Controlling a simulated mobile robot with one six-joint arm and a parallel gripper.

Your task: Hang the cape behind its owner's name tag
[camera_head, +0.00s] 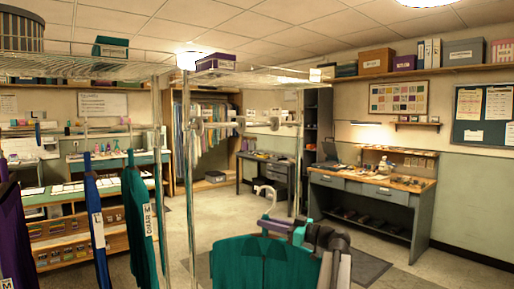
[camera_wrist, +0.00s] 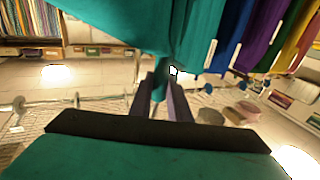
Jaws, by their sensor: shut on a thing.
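A teal cape (camera_head: 252,264) hangs low in the head view, right of centre. My gripper (camera_head: 290,228) is at its top edge, shut on it. In the wrist view, two dark fingers (camera_wrist: 160,88) close on a narrow teal piece, with teal cloth (camera_wrist: 130,20) filling the top. On the rack at left hang a purple cape (camera_head: 14,240), a blue cape (camera_head: 96,235) with a white tag (camera_head: 98,230), and another teal cape (camera_head: 138,225). A white tag (camera_head: 149,216) on that teal cape seems to read OMAR. The held cape shows no readable name.
A workbench (camera_head: 372,190) stands at right. Open floor lies behind the held cape. More coloured capes (camera_wrist: 255,35) show in the wrist view.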

